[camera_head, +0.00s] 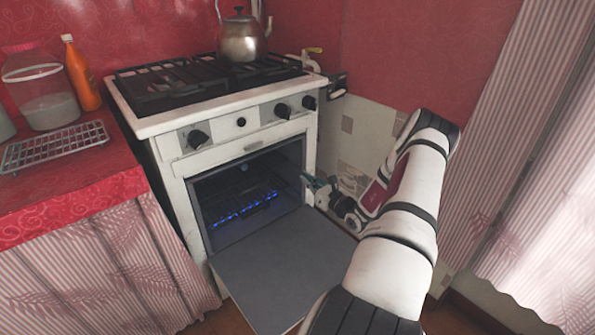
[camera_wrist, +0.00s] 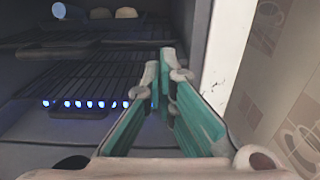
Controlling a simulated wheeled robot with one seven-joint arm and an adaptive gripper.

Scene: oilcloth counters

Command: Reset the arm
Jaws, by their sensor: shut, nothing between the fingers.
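My arm reaches from the lower right in the head view, bent at the elbow. My gripper (camera_head: 316,184) is at the right edge of the oven opening, above the lowered oven door (camera_head: 268,268). In the wrist view my gripper (camera_wrist: 158,72) has teal fingers whose tips are close together, with nothing between them. The fingers point into the oven, towards its racks (camera_wrist: 95,75). The oven (camera_head: 176,178) is white and its door is open and flat.
Blue flames (camera_head: 245,210) burn low inside the oven. A kettle (camera_head: 242,42) stands on the hob. A counter (camera_head: 75,190) at left holds a wire rack (camera_head: 55,147), a jar (camera_head: 45,95) and an orange bottle (camera_head: 82,75). A tiled wall (camera_head: 370,135) and curtain (camera_head: 535,110) are at right.

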